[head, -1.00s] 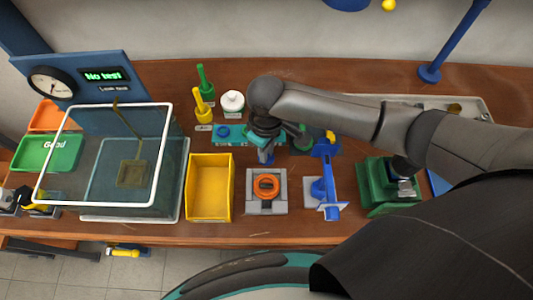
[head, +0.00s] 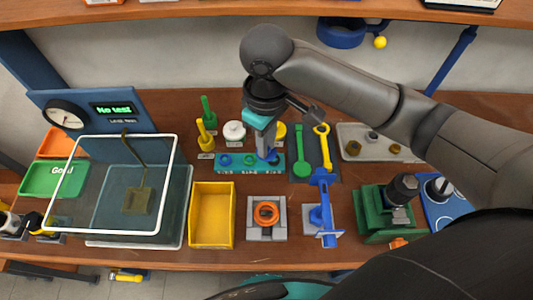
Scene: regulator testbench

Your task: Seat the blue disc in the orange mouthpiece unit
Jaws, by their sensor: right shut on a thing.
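The orange mouthpiece unit (head: 266,213) sits in a grey fixture (head: 281,233) at the front middle of the bench. My right gripper (head: 268,154) points down at the right part of a teal rack (head: 235,170), behind the orange unit and apart from it. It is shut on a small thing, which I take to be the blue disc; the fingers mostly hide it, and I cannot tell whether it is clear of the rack. Other blue discs (head: 225,160) show in the rack's left and middle places. My left gripper is not in view.
A yellow bin (head: 211,240) stands left of the fixture, and a blue stand (head: 325,215) stands to its right. A green press (head: 375,215) is further right. Green and yellow tools (head: 302,160) lie right of the gripper. A clear-lidded test box (head: 178,190) fills the left.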

